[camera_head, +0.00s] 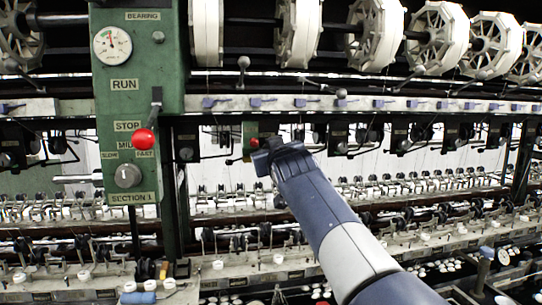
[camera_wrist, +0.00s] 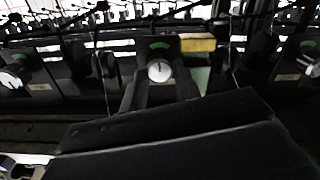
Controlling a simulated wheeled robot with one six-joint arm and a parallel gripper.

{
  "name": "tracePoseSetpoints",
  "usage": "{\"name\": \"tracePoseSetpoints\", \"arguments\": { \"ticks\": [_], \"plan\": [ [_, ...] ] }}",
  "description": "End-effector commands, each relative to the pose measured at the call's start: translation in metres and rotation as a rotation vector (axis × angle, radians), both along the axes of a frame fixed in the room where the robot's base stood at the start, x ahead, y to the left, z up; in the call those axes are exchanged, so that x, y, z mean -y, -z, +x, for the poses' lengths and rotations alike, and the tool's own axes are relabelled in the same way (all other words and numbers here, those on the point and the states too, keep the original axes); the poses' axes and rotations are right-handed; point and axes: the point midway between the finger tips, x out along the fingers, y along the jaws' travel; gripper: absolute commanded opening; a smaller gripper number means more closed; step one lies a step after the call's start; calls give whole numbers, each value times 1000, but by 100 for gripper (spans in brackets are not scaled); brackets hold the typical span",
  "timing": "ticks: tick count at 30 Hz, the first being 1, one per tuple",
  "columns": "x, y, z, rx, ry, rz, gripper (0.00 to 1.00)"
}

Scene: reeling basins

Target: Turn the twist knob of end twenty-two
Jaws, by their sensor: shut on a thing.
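A small white round twist knob (camera_wrist: 159,71) with a dark pointer line sits on a dark plate with a green arc above it, in the middle of the wrist view. My gripper (camera_wrist: 160,84) has its two dark fingers on either side of this knob and is shut on it. In the head view my gripper (camera_head: 262,152) reaches the dark row of units below the blue-levered rail, and it hides the knob there. No end number can be read in either view.
Similar knobs sit left (camera_wrist: 12,79) and right (camera_wrist: 312,66) in the wrist view. A yellow block (camera_wrist: 197,43) is close on the right. The green section panel (camera_head: 128,100) with a red-balled lever (camera_head: 144,139) stands left. Thread guides (camera_head: 400,185) line the frame below.

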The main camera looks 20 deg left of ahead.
Motion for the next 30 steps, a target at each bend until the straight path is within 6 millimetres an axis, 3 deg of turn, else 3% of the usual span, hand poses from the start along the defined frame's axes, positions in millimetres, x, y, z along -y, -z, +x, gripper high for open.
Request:
{"name": "tracePoseSetpoints", "arguments": {
  "ticks": [17,18,25,30],
  "plan": [
    [0,4,1,-23,1,21,6],
    [0,4,1,-23,1,21,31],
    [0,2,1,-19,0,23,50],
    [0,1,0,-18,1,24,51]
  ]
}}
